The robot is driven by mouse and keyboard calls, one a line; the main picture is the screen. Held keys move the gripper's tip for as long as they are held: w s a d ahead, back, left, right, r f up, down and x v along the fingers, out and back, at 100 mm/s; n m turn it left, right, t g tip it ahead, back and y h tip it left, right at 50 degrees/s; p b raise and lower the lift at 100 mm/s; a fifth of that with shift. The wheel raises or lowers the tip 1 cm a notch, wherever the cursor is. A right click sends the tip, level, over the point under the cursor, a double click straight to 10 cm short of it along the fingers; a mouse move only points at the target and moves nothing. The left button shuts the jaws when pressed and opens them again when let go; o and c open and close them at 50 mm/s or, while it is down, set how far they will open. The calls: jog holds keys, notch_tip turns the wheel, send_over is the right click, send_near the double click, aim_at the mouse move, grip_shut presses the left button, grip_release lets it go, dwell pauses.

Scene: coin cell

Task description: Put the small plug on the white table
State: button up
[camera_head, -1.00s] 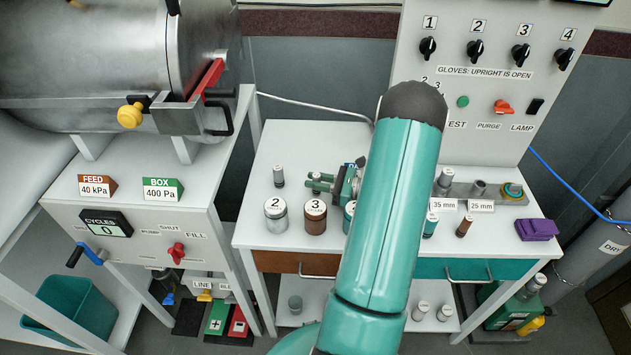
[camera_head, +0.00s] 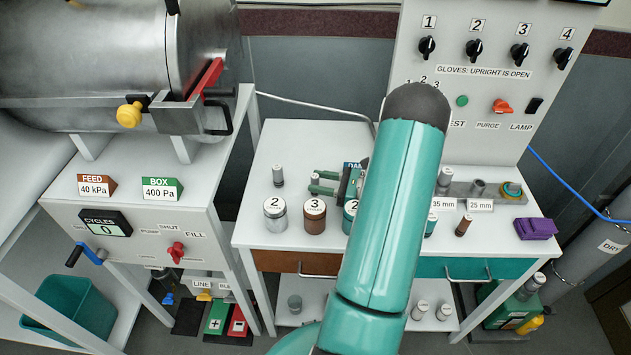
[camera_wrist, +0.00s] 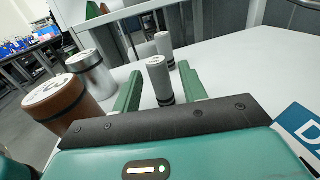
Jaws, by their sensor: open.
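Two small grey plugs with pale tops and dark bands near the base stand upright on the white table (camera_head: 262,160); I cannot tell which one is meant by the small plug. The nearer grey plug (camera_wrist: 160,82) stands between the fingers of my gripper (camera_wrist: 160,86), with a gap on each side in the wrist view. In the head view this plug (camera_head: 315,179) also shows between the green fingers of my gripper (camera_head: 321,183), which is open. The other grey plug (camera_head: 278,176) stands beyond the fingertips; it also shows in the wrist view (camera_wrist: 165,48).
A silver can marked 2 (camera_head: 275,215) and a brown can marked 3 (camera_head: 314,216) stand close in front of my gripper. A third can is partly behind my arm. A grey rail with labels (camera_head: 485,192) and a purple block (camera_head: 536,228) lie to the right. The table's back-left is clear.

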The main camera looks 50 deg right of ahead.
jog(key=v, duration=0.5)
jog(key=shift+s+d, duration=0.15)
jog(key=shift+s, duration=0.25)
